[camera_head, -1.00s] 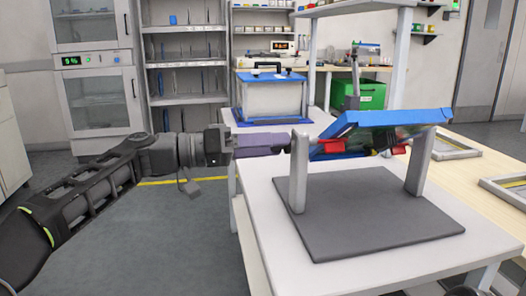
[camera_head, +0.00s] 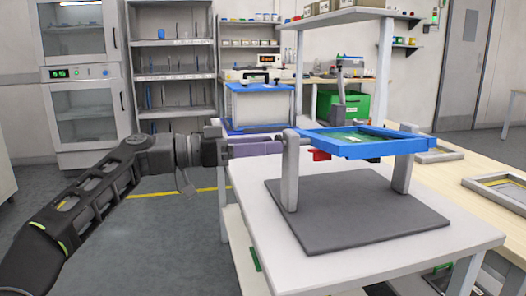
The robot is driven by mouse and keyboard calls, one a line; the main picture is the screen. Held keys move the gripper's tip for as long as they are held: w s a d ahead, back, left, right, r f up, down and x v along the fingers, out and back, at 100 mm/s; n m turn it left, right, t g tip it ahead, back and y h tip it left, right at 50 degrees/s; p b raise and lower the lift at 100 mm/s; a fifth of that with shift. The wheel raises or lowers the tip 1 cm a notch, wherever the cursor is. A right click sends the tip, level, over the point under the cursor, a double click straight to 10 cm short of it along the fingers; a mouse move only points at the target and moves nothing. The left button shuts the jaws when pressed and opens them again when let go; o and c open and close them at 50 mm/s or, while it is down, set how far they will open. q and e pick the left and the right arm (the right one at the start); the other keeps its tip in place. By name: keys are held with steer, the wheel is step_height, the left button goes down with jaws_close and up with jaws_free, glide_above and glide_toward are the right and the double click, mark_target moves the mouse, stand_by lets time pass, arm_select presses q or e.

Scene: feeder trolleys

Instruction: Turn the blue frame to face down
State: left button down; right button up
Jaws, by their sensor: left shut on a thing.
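The blue frame (camera_head: 392,148) is held between two grey posts, the left one (camera_head: 291,175) and the right one (camera_head: 403,165). It lies nearly level, and the green board (camera_head: 350,138) inside it shows from above. A red part (camera_head: 319,155) shows under its left side. My left gripper (camera_head: 268,142) reaches in from the left, beside the left post. It is shut on the shaft at the frame's left end; the exact grip is small and hard to see. My right gripper is not in view.
The posts stand on a dark grey base plate (camera_head: 350,222) on a white trolley top (camera_head: 270,245). A blue-lidded box (camera_head: 258,105) and a green crate (camera_head: 345,106) are behind. Grey trays (camera_head: 498,184) lie on the wooden bench at right. Floor is free at left.

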arm_select(q)
steer(key=shift+f+m+b, duration=0.2)
steer(key=shift+m+b, duration=0.3)
steer(key=shift+m, duration=0.5)
steer(key=c, duration=0.5)
jaws_free()
steer(key=shift+r, duration=0.15)
steer(key=v, duration=0.7)
steer(key=shift+s+a, duration=0.1)
steer(key=shift+a, duration=0.3)
